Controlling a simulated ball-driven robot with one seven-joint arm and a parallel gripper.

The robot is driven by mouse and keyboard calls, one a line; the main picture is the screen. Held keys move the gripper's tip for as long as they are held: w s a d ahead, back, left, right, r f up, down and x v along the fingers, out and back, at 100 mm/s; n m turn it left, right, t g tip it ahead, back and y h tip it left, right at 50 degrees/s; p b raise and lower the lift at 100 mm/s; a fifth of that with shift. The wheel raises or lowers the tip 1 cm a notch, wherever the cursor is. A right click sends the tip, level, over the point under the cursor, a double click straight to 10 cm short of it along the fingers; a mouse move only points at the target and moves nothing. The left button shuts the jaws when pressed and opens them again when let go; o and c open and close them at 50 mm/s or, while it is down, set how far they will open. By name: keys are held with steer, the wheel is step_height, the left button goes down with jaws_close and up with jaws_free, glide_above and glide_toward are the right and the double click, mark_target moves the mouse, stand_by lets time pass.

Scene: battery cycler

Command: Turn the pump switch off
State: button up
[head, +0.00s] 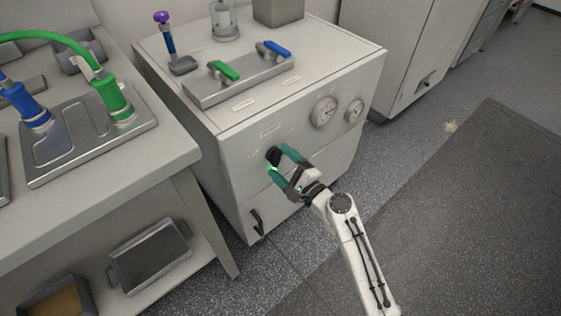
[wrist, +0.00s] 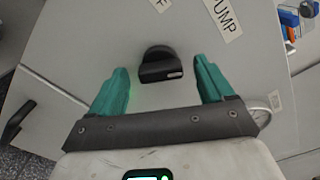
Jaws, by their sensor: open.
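The pump switch is a black rotary knob (wrist: 160,65) on the front panel (head: 236,150) of a grey cabinet. In the wrist view a white label reading "PUMP" (wrist: 222,18) is near it, with part of another label ending in "F" beside that. My gripper (wrist: 158,84) is open, with a teal finger on each side of the knob and visible gaps between. The fingers do not appear to touch it. In the head view my gripper (head: 278,163) is at the cabinet front, with the dark knob (head: 272,155) between its fingertips. A small green glow shows by the fingers.
Two round gauges (head: 324,111) are to the right on the panel. Green (head: 224,70) and blue (head: 273,48) valve handles sit on the cabinet top. A black door handle (head: 257,221) is lower left. A bench (head: 165,170) stands left; open floor lies right.

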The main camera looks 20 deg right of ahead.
steer(key=shift+w+a, duration=0.2)
steer(key=shift+w, duration=0.3)
steer(key=c, duration=1)
